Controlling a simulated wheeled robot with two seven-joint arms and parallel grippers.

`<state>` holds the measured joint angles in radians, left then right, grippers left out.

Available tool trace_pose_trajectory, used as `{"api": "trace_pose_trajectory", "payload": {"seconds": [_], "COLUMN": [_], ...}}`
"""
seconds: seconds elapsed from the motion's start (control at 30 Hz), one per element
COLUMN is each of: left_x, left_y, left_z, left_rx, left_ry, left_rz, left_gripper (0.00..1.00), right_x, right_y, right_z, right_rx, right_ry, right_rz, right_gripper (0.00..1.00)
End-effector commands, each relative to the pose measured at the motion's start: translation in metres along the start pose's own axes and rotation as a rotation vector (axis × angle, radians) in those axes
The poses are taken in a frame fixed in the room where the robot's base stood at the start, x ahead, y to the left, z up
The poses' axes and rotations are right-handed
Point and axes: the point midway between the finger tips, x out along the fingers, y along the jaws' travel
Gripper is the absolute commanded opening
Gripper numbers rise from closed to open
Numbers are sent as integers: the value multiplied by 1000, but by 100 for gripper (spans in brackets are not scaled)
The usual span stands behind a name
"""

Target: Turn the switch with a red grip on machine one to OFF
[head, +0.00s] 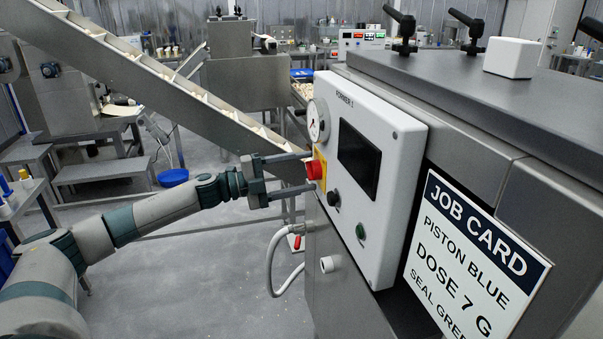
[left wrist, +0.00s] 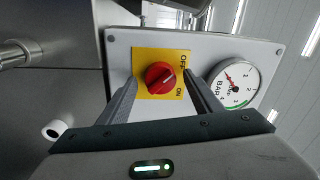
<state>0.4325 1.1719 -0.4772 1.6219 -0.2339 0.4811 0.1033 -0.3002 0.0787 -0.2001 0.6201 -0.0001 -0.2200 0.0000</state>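The panel marked FORMER 1 (head: 385,215) carries a red round grip (head: 314,170) on a yellow plate (head: 322,158). In the left wrist view the red grip (left wrist: 160,77) sits on the yellow plate (left wrist: 147,57), which reads OFF and ON along its right side. A pale mark on the grip points up and right, roughly toward OFF; its exact setting is hard to tell. My left gripper (head: 311,171) is open, with one finger on each side of the grip and visible gaps in the wrist view (left wrist: 160,95). My right gripper is out of view.
A pressure gauge (left wrist: 232,84) is close beside the right finger in the wrist view. The panel has a dark screen (head: 358,158), a black knob (head: 334,198) and a green button (head: 360,231). A sloping conveyor (head: 180,85) runs behind my left arm. A job card (head: 465,260) hangs right.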

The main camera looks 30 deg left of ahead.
Motion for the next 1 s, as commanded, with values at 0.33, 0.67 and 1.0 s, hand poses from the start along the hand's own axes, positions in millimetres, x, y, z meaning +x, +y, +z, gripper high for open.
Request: {"api": "trace_pose_trajectory", "payload": {"seconds": [0.33,0.67,1.0], "left_x": [-6,-36,-68], "left_y": [2,4,4], "left_z": [0,1,1], "left_rx": [1,1,-1], "left_ry": [0,-2,-2], "left_rz": [1,3,3], "left_gripper": [59,59,59], "right_x": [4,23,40], "right_y": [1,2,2], "right_z": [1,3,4], "right_rx": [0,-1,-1], "right_ry": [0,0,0], "right_rz": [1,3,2], "right_gripper": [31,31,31]}}
